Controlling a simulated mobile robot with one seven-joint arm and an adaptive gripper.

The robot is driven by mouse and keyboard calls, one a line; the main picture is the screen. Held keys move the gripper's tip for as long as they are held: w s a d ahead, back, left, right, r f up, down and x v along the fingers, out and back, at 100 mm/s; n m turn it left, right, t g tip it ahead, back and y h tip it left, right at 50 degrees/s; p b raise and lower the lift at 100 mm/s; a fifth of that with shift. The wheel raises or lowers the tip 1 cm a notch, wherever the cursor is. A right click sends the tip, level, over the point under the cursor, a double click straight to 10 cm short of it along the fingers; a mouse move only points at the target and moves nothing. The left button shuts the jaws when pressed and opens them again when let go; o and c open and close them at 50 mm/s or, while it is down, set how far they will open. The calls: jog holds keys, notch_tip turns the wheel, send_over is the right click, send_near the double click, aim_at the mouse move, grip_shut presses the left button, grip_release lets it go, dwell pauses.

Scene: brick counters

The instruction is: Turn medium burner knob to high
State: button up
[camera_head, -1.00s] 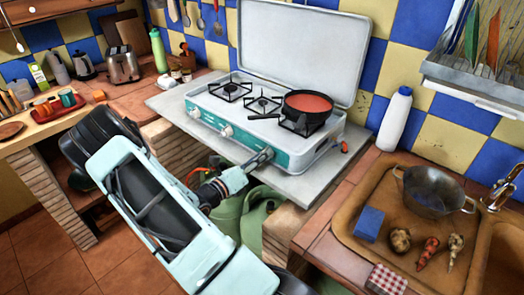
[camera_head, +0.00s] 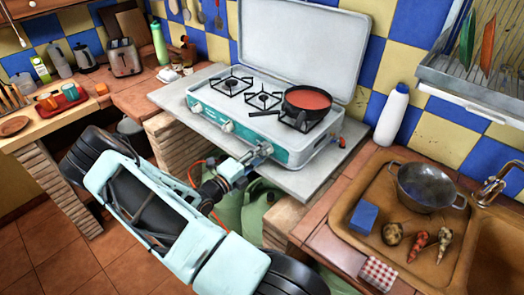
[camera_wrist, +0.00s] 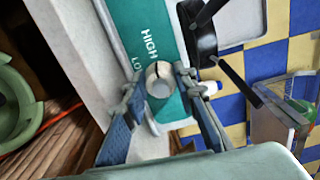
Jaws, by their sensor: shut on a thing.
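The teal-fronted camping stove (camera_head: 290,150) stands on a grey slab with its lid up. Two pale knobs show on its front: a left one (camera_head: 197,108) and a middle one (camera_head: 227,127). My gripper (camera_head: 262,151) is at the right part of the front and covers the knob there. In the wrist view, my gripper (camera_wrist: 160,84) has a finger on each side of a round pale knob (camera_wrist: 159,87) and is shut on it. A dark slit crosses the knob's face at a slant. White "HIGH" lettering (camera_wrist: 150,43) shows beside it, with partly hidden lettering below. I cannot tell which burner this knob serves.
A dark pan with red contents (camera_head: 307,100) sits on the right burner; the left (camera_head: 231,83) and middle (camera_head: 263,99) burners are bare. A white bottle (camera_head: 392,115) stands right of the stove. A green gas cylinder (camera_head: 258,205) is under the slab.

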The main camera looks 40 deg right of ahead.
jog(key=shift+n, duration=0.3)
jog(key=o, duration=1.1)
jog(key=shift+f, duration=0.1)
